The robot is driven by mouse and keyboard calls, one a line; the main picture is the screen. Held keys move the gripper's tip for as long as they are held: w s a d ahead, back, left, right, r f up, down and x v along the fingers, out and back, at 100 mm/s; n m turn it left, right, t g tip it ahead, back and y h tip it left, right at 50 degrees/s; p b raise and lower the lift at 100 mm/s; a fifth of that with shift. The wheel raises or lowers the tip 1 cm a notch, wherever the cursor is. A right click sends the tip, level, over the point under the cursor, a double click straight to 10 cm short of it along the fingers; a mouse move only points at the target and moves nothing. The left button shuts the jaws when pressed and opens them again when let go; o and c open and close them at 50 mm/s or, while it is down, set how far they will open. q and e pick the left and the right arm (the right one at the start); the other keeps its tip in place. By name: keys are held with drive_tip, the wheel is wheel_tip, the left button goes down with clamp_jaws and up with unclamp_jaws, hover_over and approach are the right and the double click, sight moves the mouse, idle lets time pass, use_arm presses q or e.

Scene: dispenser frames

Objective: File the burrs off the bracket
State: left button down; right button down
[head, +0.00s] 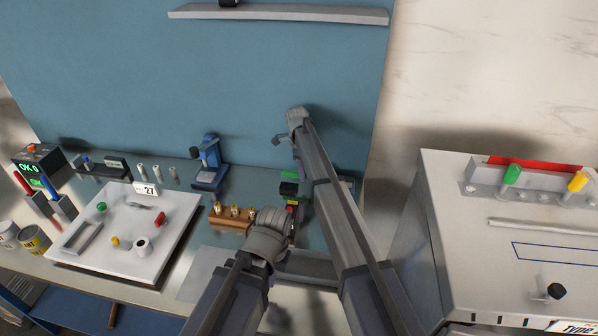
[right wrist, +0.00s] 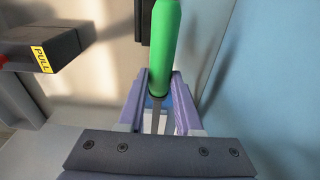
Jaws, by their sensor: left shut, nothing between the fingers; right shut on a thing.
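My right gripper (right wrist: 158,92) is shut on a green-handled tool (right wrist: 165,45), which looks like the file. A thin metal part shows below the handle between the fingers. In the head view my right gripper (head: 283,141) is in front of the blue back panel, and the green handle (head: 289,174) seems to show just below it. My left gripper (head: 272,236) is lower, over the front of the bench; its fingers are largely hidden by my wrist, and it is shut and empty. I cannot make out the bracket for certain.
A wooden block with brass pieces (head: 232,216) is left of my left gripper. A white board with small parts (head: 120,245) lies farther left. A large grey cabinet (head: 445,215) stands right.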

drive_tip(key=shift+d, duration=0.25)
use_arm(q)
drive_tip(key=shift+f, duration=0.1)
use_arm(e)
drive_tip(key=shift+s+d, duration=0.15)
drive_tip(key=shift+d, duration=0.4)
drive_tip(key=shift+s+d, duration=0.15)
drive_tip(key=shift+d, duration=0.35)
